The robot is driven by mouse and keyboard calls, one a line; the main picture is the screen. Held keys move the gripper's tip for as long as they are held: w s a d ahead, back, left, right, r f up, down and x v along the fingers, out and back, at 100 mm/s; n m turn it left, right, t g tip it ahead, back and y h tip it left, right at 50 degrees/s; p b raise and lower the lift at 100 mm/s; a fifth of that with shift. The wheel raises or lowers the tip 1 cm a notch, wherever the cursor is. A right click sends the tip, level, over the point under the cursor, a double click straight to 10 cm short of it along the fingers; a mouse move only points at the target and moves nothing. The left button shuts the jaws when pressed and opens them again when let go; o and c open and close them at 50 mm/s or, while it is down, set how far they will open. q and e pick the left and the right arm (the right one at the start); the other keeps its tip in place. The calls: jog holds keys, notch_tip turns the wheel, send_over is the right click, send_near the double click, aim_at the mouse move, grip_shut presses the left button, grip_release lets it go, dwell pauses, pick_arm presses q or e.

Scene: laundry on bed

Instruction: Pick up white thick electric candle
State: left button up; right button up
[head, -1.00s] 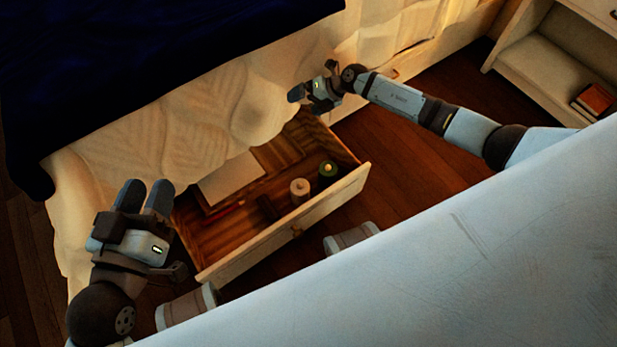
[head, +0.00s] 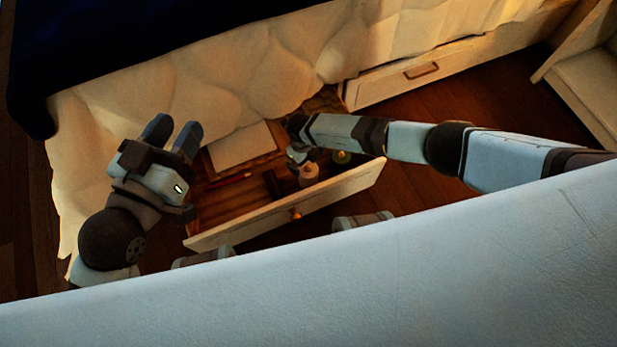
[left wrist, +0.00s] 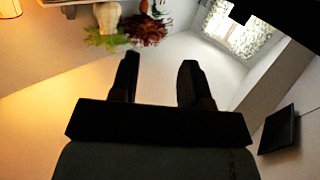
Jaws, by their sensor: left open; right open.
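The white thick candle (head: 308,174) stands in the open drawer (head: 335,191), close to its front panel. My right gripper (head: 299,155) reaches down into the drawer right by the candle's top; its fingers are small and partly hidden by the arm, and I cannot tell whether they touch it. It is open. My left gripper (head: 172,132) is open and empty, left of the drawer, with its fingers pointing up. The left wrist view also shows its two spread fingers (left wrist: 159,68), with nothing between them.
A pale flat book or sheet (head: 241,147) lies at the drawer's back left. A closed drawer (head: 420,70) and the bed's quilted cover (head: 210,85) are behind.

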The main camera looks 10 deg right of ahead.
aim_at(308, 170)
jog(key=shift+f, duration=0.65)
jog(key=f+b, duration=0.1)
jog(key=f, duration=0.1)
jog(key=s+f+b, duration=0.1)
jog(key=f+b, duration=0.1)
jog(key=shift+d+f, duration=0.1)
jog(key=shift+f, duration=0.05)
jog(key=shift+f+b, duration=0.45)
pick_arm(q)
jog(key=w+m, duration=0.1)
jog(key=w+a+m+t+h, duration=0.1)
jog(key=m, duration=0.1)
jog(key=shift+a+r, duration=0.1)
jog(key=shift+r, duration=0.25)
pick_arm(e)
jog(key=shift+r, duration=0.15)
pick_arm(q)
jog(key=shift+s+t, duration=0.1)
jog(key=shift+t, duration=0.2)
pick_arm(e)
jog(key=c, duration=1.1)
